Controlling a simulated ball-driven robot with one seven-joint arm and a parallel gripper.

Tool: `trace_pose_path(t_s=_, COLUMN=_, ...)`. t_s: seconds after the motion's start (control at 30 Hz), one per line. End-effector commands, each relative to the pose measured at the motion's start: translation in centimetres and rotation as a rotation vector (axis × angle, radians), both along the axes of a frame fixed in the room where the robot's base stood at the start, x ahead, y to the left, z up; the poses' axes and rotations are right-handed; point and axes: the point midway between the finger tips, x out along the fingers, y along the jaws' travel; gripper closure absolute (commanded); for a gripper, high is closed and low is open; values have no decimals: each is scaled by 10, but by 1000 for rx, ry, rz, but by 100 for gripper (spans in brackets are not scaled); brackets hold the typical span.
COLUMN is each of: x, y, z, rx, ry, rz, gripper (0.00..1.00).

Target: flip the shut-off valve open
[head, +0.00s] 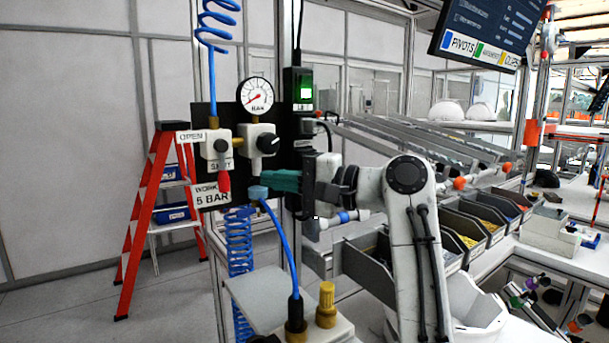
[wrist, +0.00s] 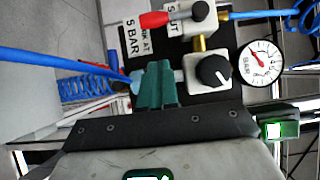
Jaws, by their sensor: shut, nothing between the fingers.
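The shut-off valve (head: 217,148) is a pale block on a black panel, with a blue hose coming in from above. Its red lever (head: 224,183) hangs down past the SHUT label (head: 220,166); the OPEN label (head: 190,136) is at the valve's left. The lever also shows in the wrist view (wrist: 153,20), where the picture is turned and it points left. My gripper (head: 274,181) has its green fingers shut and empty, to the right of the lever and apart from it. In the wrist view the fingertips (wrist: 158,66) are below the lever and left of the black knob.
The regulator's black knob (head: 268,144) and the pressure gauge (head: 255,96) are right of the valve. A pale blue fitting (head: 258,191) with a blue hose is close to my fingertips. A WORK AT 5 BAR sign (head: 210,194) is beside the lever. A red ladder (head: 146,220) stands left.

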Motion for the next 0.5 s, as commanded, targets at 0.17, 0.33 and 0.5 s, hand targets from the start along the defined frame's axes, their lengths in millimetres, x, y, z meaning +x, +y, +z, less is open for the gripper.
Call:
trace_pose_path(t_s=0.17, x=-6, y=26, z=1, rx=0, ry=0, rz=1, gripper=100)
trace_pose_path(t_s=0.33, x=-11, y=40, z=1, rx=-1, ry=0, rz=0, gripper=100)
trace_pose_path(t_s=0.5, x=-13, y=43, z=0, rx=0, ry=0, rz=-1, gripper=100)
